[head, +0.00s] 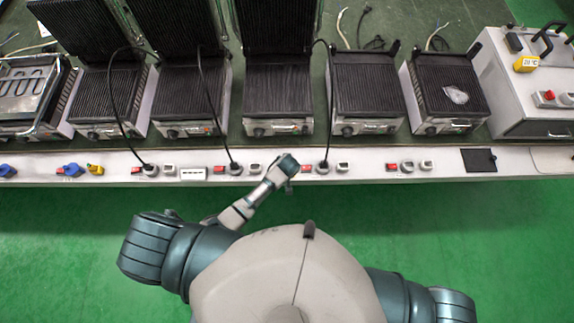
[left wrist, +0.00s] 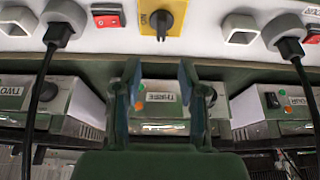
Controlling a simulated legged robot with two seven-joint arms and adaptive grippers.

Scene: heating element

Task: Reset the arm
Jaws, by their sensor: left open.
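My left arm reaches from the left of my body up to the front panel in the head view. Its end lies over the panel strip, near the middle, and its fingers are too small to make out there. In the left wrist view my left gripper (left wrist: 160,70) is open, with two thin fingers apart and nothing between them. A black rotary knob on a yellow plate (left wrist: 162,20) lies just beyond the fingertips, apart from them. Behind the fingers is the front of a grill labelled THREE (left wrist: 160,100), seen upside down. My right gripper does not show.
Several contact grills stand in a row on the bench, such as the open middle one (head: 278,92). Black cables hang to plugs on the white panel strip (head: 375,170), among red switches (left wrist: 107,20) and sockets. A white box (head: 520,85) stands at right. Green floor (head: 470,230) is clear.

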